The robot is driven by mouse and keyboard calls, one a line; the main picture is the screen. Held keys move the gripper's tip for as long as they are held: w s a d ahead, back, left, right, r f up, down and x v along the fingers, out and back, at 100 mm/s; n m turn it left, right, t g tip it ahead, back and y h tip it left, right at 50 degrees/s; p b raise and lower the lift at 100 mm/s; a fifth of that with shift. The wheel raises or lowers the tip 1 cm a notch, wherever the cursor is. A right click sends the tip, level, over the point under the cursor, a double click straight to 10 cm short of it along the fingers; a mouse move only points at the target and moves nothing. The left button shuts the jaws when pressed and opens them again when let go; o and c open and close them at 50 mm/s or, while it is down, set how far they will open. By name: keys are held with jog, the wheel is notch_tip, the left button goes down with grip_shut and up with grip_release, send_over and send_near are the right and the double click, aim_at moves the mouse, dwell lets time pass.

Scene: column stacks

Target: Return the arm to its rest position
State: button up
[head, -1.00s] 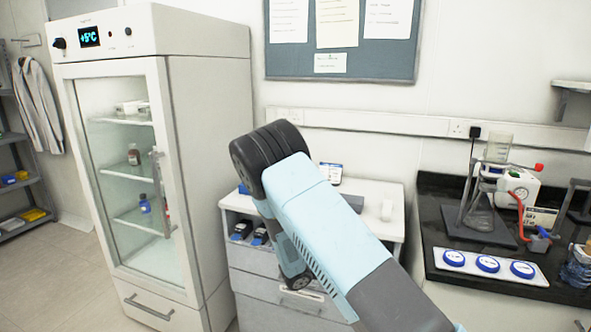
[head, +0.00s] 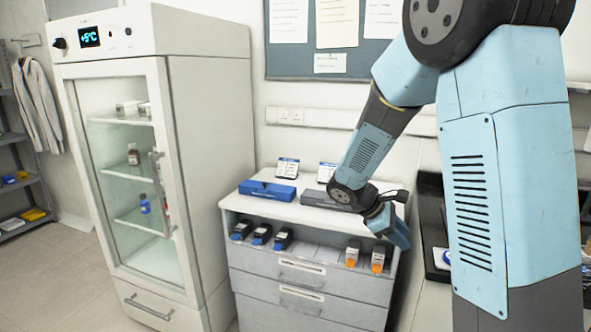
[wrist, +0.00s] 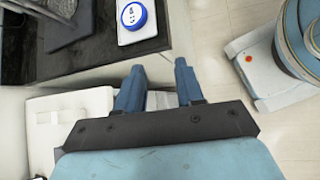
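My arm is folded on the right side of the head view, its upper link large and close to the camera. My gripper (head: 396,228) hangs at the right end of the white drawer cabinet (head: 280,255), pointing down and to the right. In the wrist view the two blue fingers (wrist: 158,82) stand apart with nothing between them. The gripper is open and empty.
A blue case (head: 268,190) and a grey case (head: 325,198) lie on the cabinet top. A glass-door fridge (head: 130,190) stands left. The dark bench (wrist: 100,35), with a blue round cap (wrist: 133,15), is at right, partly hidden by my arm. Floor is clear front left.

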jog(key=s+a+r+m+t+y, duration=0.1)
jog(key=s+r+m+t+y, duration=0.2)
jog(key=s+r+m, duration=0.3)
jog(key=s+a+r+m+t+y, duration=0.2)
jog(key=s+r+m+y, duration=0.4)
jog(key=s+r, duration=0.4)
jog(key=shift+s+a+m+t, duration=0.2)
jog(key=shift+s+m+t, duration=0.35)
jog(key=shift+s, duration=2.25)
